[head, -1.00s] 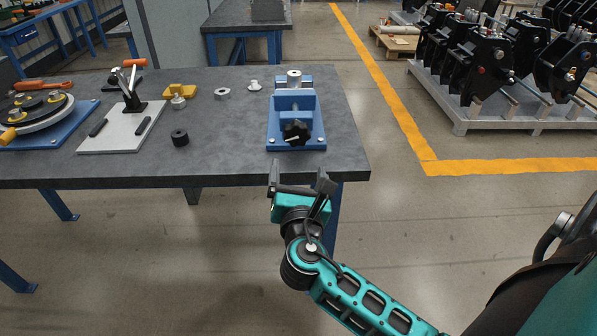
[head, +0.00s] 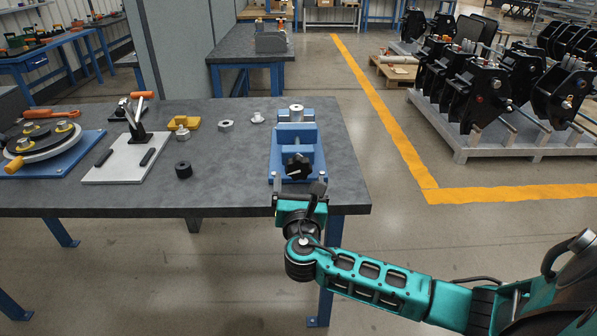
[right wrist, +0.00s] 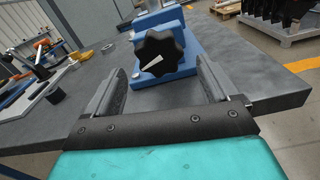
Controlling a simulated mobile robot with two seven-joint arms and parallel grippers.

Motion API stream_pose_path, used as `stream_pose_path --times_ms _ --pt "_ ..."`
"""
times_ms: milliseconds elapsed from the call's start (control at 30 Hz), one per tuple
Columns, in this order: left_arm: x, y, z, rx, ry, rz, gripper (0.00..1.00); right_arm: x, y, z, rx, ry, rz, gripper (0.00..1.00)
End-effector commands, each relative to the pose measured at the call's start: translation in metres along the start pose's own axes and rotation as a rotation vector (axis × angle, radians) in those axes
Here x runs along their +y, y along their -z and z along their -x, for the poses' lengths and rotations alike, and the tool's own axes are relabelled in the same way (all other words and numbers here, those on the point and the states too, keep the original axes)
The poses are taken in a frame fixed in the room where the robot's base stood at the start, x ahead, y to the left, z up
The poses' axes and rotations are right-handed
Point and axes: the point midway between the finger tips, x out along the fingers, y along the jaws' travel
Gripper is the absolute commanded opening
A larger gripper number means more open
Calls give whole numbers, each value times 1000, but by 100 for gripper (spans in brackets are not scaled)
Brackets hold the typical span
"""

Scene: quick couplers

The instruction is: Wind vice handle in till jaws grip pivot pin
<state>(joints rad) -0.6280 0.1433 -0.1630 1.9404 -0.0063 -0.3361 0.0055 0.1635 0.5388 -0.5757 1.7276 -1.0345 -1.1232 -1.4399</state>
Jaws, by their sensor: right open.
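The blue vice (head: 298,142) stands near the right end of the grey workbench. Its black lobed handle (head: 298,166), with a white pointer mark, faces me; it also shows in the right wrist view (right wrist: 172,50). A silver cylinder, seemingly the pivot pin (head: 296,112), stands upright at the vice's far end; whether the jaws touch it I cannot tell. My right gripper (head: 297,188) is open and empty at the bench's front edge, just short of the handle. In the right wrist view its fingers (right wrist: 160,78) point toward the handle, one either side. My left gripper is out of view.
A black ring (head: 183,170), a metal nut (head: 225,126) and a yellow block (head: 187,123) lie left of the vice. A white plate (head: 120,165) with a toggle clamp and a blue-based round fixture (head: 62,157) sit further left. Bench between is clear.

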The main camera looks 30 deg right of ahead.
Motion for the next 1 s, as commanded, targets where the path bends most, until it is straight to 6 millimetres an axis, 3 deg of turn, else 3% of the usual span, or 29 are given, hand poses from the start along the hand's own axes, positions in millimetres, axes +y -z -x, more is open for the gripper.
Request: stream_pose_path --times_ms 100,300,700,1000 --pt "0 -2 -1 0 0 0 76 0 0 -24 -2 1 1 88" --pt "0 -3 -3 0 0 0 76 0 0 -47 0 0 0 88" --pt "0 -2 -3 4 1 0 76 0 0 -53 1 -1 -1 87" --pt "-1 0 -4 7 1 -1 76 0 0 -53 1 -1 0 58"
